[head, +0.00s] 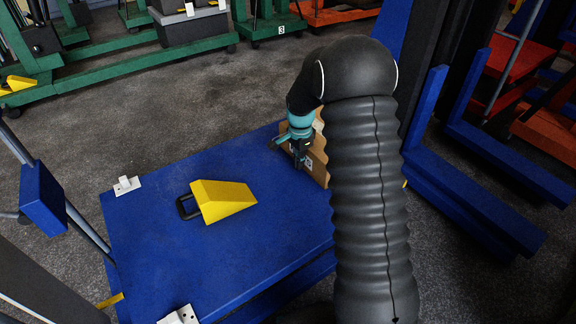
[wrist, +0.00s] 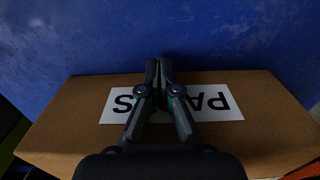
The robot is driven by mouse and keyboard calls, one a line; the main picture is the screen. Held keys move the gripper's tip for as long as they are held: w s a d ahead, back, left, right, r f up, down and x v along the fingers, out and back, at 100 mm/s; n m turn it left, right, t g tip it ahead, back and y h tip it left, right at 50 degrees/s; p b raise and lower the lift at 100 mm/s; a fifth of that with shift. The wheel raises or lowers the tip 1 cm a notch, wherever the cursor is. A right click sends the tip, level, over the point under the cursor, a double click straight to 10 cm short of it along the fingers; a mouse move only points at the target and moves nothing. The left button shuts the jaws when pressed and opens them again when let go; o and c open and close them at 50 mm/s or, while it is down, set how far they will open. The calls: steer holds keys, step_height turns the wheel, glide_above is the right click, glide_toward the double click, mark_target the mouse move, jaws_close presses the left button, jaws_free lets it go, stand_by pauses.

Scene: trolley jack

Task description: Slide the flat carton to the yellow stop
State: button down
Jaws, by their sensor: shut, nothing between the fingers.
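The flat carton (head: 319,163) is brown cardboard and lies at the right part of the blue platform, partly hidden behind my arm in the head view. In the wrist view the carton (wrist: 70,125) fills the lower half, its white label upside down and partly covered by my fingers. My gripper (head: 302,163) is shut and empty, over the carton. In the wrist view the fingertips (wrist: 158,66) reach the carton's far edge, with blue surface beyond; I cannot tell whether they touch it. A yellow wedge (head: 222,200) with a black handle sits mid-platform, left of the carton.
The blue platform (head: 160,270) is bare around the wedge and between wedge and carton. A small yellow strip (head: 110,300) shows at the left edge. Green trolleys (head: 130,55) stand behind, blue frames at right.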

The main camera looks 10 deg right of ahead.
stand_by(0.3)
steer(key=s+r+n+t+p, duration=0.1)
steer(key=s+r+n+p, duration=0.35)
steer(key=r, duration=1.55)
steer(key=s+a+r+n+t, duration=0.1)
steer(key=s+r+n, duration=0.3)
steer(key=s, duration=1.1)
steer(key=s+a+r+n+t, duration=0.1)
steer(key=s+r+n+t, duration=0.2)
steer(key=s, duration=1.2)
steer(key=shift+s+a+r+n+t, duration=0.2)
steer(key=shift+r+n+t, duration=0.1)
steer(key=shift+r+n, duration=0.6)
